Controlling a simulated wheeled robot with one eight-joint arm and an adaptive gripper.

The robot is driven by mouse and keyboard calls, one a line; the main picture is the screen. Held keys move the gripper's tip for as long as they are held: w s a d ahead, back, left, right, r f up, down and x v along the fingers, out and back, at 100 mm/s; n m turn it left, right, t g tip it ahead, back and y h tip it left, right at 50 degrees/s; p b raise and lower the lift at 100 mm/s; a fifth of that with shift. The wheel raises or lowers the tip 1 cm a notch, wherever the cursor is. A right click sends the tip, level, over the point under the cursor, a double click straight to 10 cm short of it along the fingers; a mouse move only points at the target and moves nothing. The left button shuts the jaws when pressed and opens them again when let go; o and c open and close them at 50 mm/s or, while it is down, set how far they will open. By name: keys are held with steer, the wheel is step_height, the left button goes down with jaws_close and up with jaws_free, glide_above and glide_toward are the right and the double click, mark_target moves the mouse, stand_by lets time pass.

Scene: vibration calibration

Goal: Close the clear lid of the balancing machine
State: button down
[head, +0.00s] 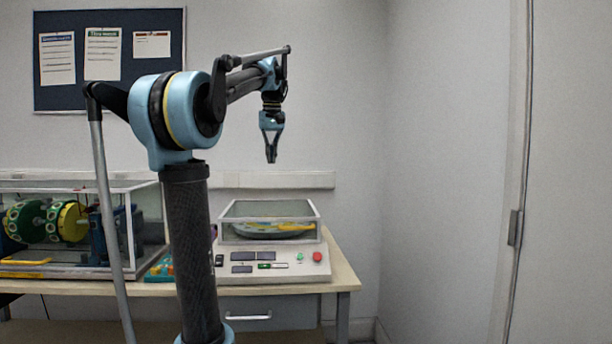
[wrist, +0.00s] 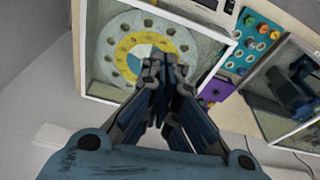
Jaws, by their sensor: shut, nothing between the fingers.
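The balancing machine (head: 290,270) is a pale console with displays, a green button and a red button, at the right end of the bench. A clear box with a pale frame (head: 268,219) sits on top, around a grey and yellow disc. The lid seems to lie flat across the top, but I cannot tell surely whether it is fully shut. In the wrist view the disc (wrist: 112,55) shows inside the white frame (wrist: 205,82). My gripper (head: 271,158) is shut and empty, pointing down above the box and apart from it.
A larger clear case (head: 60,262) with green and yellow drums stands on the left of the bench (head: 340,276). A teal tray (wrist: 262,38) with coloured parts lies between the machines. A wall and door are on the right.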

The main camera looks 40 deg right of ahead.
steer(key=s+d+r+m, duration=0.1)
steer(key=s+d+r, duration=0.15)
steer(key=d, duration=0.35)
steer(key=s+d+r, duration=0.1)
steer(key=d+r, duration=0.3)
steer(key=d, duration=0.3)
step_height(320, 180, down, 13)
steer(key=shift+s, duration=0.35)
